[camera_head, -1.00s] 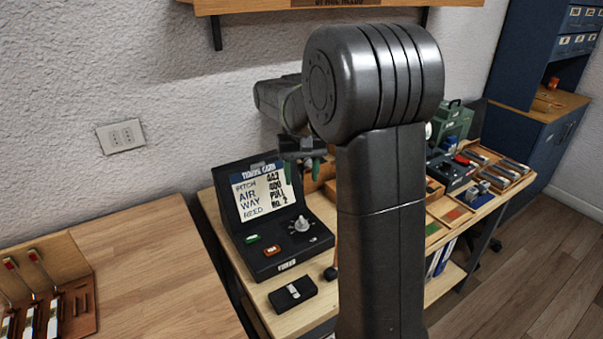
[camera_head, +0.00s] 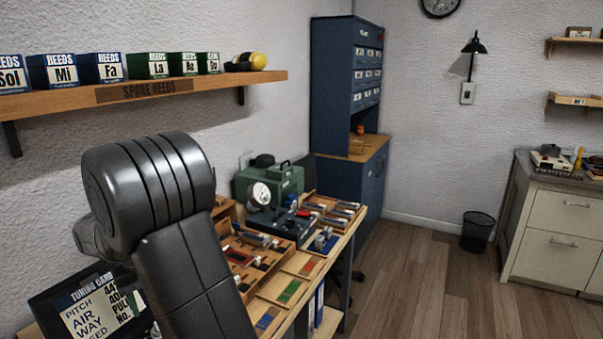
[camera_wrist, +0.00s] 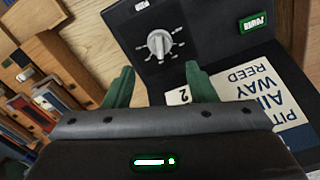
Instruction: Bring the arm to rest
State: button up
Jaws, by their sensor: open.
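My gripper (camera_wrist: 160,88) shows in the wrist view with its two green fingers apart and nothing between them. It is over the black tuner case, whose base carries a grey knob (camera_wrist: 159,44) and a green power switch (camera_wrist: 253,23). The tuning card (camera_wrist: 262,92) lies on the case's lid, partly hidden by the gripper. In the head view my arm covers the right part of the card (camera_head: 92,310), and my gripper is hidden behind the arm.
The bench to the right holds a green machine with a gauge (camera_head: 270,187) and wooden trays of parts (camera_head: 289,290). A shelf of reed boxes (camera_head: 150,90) hangs on the wall above. A blue cabinet (camera_head: 345,80) stands behind.

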notch_tip(320, 180, down, 7)
jog(key=shift+r, duration=0.1)
jog(key=shift+r, duration=0.1)
dwell(0.4)
